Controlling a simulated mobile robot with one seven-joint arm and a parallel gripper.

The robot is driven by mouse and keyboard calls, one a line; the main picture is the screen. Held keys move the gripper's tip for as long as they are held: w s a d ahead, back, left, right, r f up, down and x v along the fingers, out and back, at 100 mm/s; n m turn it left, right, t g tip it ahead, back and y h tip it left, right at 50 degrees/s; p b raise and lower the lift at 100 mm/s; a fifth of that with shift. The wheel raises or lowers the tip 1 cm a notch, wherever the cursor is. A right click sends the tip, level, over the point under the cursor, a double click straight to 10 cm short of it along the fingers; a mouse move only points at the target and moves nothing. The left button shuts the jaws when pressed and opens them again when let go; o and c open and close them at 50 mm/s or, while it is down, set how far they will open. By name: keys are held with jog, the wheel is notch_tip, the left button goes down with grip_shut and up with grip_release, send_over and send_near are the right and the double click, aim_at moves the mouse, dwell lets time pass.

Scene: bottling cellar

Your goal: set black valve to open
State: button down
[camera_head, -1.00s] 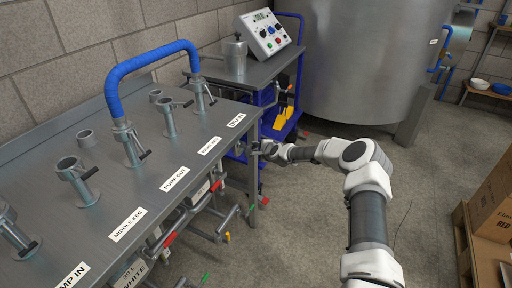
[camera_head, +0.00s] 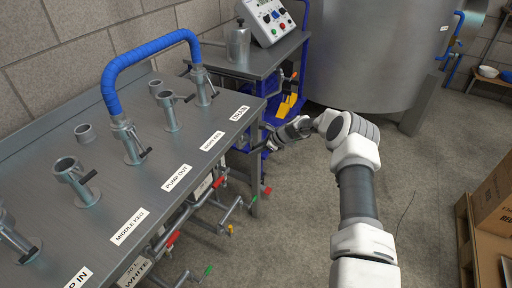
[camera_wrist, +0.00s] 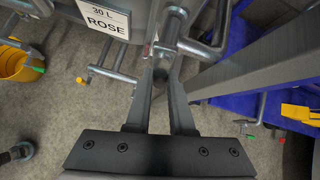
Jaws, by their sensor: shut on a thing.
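My gripper (camera_wrist: 162,82) is shut on a small dark handle tip, which I take to be the black valve's lever (camera_wrist: 161,72). The lever end lies between the fingertips, and most of it is hidden. A grey metal valve body and pipe (camera_wrist: 173,25) rise just beyond the fingertips. In the head view my gripper (camera_head: 268,140) is at the bench's right end, below the top's edge. The black valve cannot be made out there. The lever's exact angle is unclear.
A steel bench (camera_head: 105,200) with labelled pipe stubs stands left. Red, green and yellow valve tips show below it. A plate reading "30 L ROSE" (camera_wrist: 103,17) hangs near my gripper. A bench leg (camera_wrist: 245,70) and blue cart (camera_wrist: 230,50) are close right. Open floor (camera_head: 300,230) lies in front.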

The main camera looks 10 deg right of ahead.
jog(key=shift+s+a+f+m+g+y+b, duration=0.2)
jog(key=shift+s+m+g+y+b, duration=0.2)
jog(key=shift+g+b, duration=0.15)
jog(key=c, duration=0.8)
grip_release()
jog(key=shift+r, duration=0.1)
jog(key=p+v, duration=0.4)
jog(key=v, duration=1.3)
jog(key=shift+d+r, duration=0.1)
jog(key=shift+d, duration=0.05)
